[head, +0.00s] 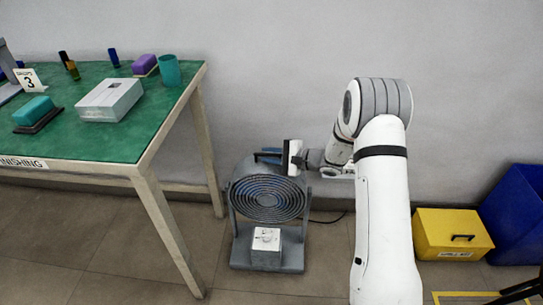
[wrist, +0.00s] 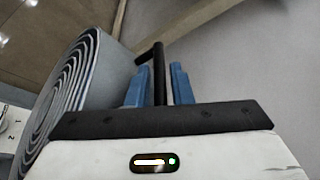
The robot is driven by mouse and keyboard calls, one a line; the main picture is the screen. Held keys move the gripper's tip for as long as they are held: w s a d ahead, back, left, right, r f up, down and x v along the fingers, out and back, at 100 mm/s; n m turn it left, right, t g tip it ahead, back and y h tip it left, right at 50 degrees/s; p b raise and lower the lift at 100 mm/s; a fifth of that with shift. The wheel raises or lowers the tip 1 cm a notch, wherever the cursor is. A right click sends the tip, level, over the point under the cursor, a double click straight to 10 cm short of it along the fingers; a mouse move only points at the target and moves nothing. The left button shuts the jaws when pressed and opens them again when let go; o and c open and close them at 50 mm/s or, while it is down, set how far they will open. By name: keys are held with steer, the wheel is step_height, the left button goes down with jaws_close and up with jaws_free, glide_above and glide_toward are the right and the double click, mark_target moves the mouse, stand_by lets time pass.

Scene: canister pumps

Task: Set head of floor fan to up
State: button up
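The grey floor fan (head: 267,200) stands on the floor by the wall, right of the table. Its round ringed grille faces the front, with the top of the drum showing behind it. In the wrist view the fan head (wrist: 75,90) fills the left side. A black handle (wrist: 159,72) sticks out from behind the head. My gripper (head: 268,155) is at the top rear of the fan head, reaching in from the right. In the wrist view its blue fingers (wrist: 159,85) stand on both sides of the handle, with a narrow gap on each side.
A green-topped table (head: 100,145) at the left holds boxes, a teal cup and small items. A white dial plate (head: 266,238) sits on the fan's base. A yellow box (head: 452,228) and a blue bin (head: 515,215) stand at the right. The wall is close behind the fan.

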jaws_close()
